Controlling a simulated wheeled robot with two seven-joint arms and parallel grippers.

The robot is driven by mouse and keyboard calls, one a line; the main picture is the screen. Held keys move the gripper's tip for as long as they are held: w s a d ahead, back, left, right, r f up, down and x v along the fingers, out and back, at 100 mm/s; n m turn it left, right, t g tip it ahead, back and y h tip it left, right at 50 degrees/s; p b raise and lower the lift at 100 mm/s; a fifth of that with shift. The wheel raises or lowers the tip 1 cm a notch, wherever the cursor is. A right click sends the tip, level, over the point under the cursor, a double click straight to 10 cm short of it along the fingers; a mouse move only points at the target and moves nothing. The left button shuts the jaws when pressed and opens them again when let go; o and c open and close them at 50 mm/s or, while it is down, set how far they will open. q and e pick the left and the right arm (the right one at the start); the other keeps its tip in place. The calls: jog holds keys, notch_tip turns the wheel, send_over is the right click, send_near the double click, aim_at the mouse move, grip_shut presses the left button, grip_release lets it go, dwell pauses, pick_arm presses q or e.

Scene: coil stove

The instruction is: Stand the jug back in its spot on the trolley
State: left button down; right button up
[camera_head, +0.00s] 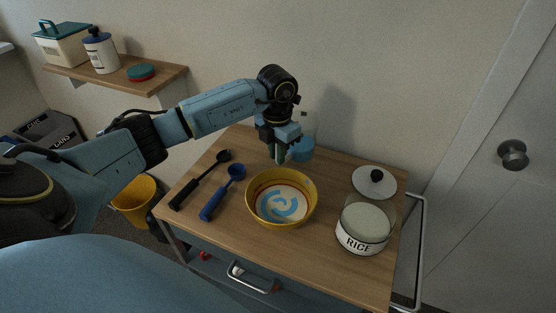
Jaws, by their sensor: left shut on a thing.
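The jug (304,149) is a small clear vessel with blue in its lower part. It is at the back of the wooden trolley top (345,280), just behind the yellow bowl (254,207), and looks upright. My left gripper (279,155) points down at its left side and is shut on it, hiding part of it, probably its handle. I cannot tell whether the jug's base touches the trolley. My right gripper is not in view.
A black ladle (201,180) and a blue ladle (221,194) lie left of the bowl. A wall shelf (165,78) holds containers. A yellow bucket (134,203) stands below.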

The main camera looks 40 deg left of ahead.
pick_arm(q)
jog(key=shift+f, duration=1.45)
jog(key=shift+f, duration=0.1)
jog(key=c, duration=1.6)
grip_release()
jog(key=shift+f, duration=0.1)
jog(key=shift+c, duration=0.2)
notch_tip(320, 180, up, 12)
jog(key=shift+r, duration=0.2)
